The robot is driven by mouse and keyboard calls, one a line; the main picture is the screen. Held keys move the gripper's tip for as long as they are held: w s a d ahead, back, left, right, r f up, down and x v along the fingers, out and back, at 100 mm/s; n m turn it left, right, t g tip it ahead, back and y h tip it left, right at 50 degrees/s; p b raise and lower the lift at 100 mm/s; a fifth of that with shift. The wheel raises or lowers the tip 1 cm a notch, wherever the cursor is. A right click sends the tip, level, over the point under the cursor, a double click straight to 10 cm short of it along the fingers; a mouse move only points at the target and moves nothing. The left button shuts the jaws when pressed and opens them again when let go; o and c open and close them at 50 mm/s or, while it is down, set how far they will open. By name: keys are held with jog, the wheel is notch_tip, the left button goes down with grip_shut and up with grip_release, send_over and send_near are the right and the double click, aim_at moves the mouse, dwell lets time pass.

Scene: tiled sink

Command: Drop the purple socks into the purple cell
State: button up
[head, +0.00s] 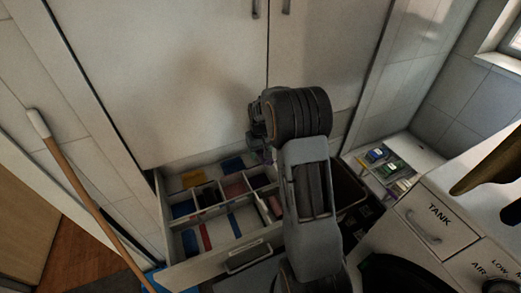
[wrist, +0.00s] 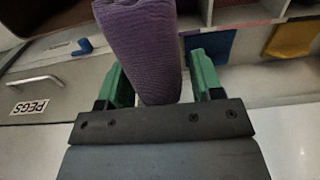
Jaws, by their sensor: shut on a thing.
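The purple socks (wrist: 140,45) are a ribbed roll standing up between the green fingers of my gripper (wrist: 160,80) in the wrist view. The fingers are closed on the lower part of the roll. In the head view my gripper (head: 259,152) is over the back of an open drawer (head: 215,264), mostly hidden behind my own wrist, and the socks cannot be made out there. The drawer is split into cells with coloured patches. One cell has a pinkish-mauve floor (head: 236,188); I cannot tell for sure which cell is purple.
Yellow (wrist: 290,38) and blue (wrist: 211,46) patches show beyond the fingers. A drawer front marked PEGS (wrist: 28,107) is at the left of the wrist view. Tall cabinet doors (head: 165,70) stand behind the drawer. A TANK drawer (head: 438,222) and counter are at the right.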

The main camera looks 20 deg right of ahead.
jog(key=o, duration=1)
notch_tip(320, 180, up, 14)
dwell(0.3)
dwell(0.3)
